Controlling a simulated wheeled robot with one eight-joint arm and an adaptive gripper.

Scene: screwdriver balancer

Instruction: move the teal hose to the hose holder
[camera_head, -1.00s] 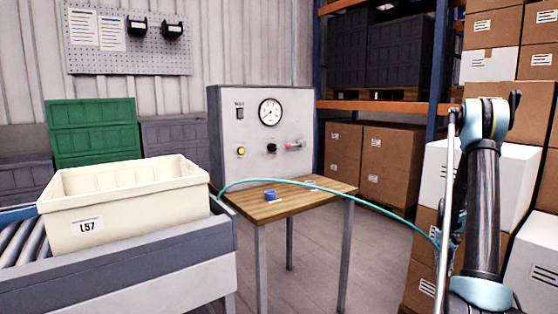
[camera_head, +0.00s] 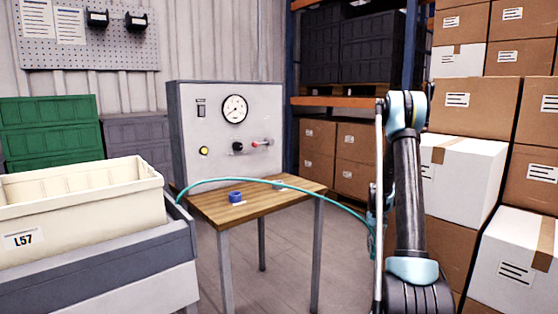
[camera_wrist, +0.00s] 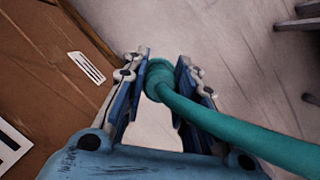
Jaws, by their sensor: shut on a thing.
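The teal hose (camera_head: 290,186) arcs over the wooden table in the head view, from the crate side at left down to my arm at right. In the wrist view the hose (camera_wrist: 230,128) runs in from the right and its collared end lies between the fingers. My gripper (camera_wrist: 172,82) is shut on the hose near this end. In the head view my gripper (camera_head: 372,222) is low at the right of the table, partly hidden by my arm. I cannot tell for sure which thing is the hose holder; two black holders (camera_head: 97,19) (camera_head: 135,22) hang on the pegboard.
The wooden table (camera_head: 290,192) carries a blue ring (camera_head: 235,197). A grey panel (camera_head: 190,120) with a gauge stands behind. A cream crate (camera_head: 85,215) sits on a conveyor (camera_head: 110,280) at left. Stacked boxes (camera_head: 463,180) crowd the right. Floor is clear right of the table.

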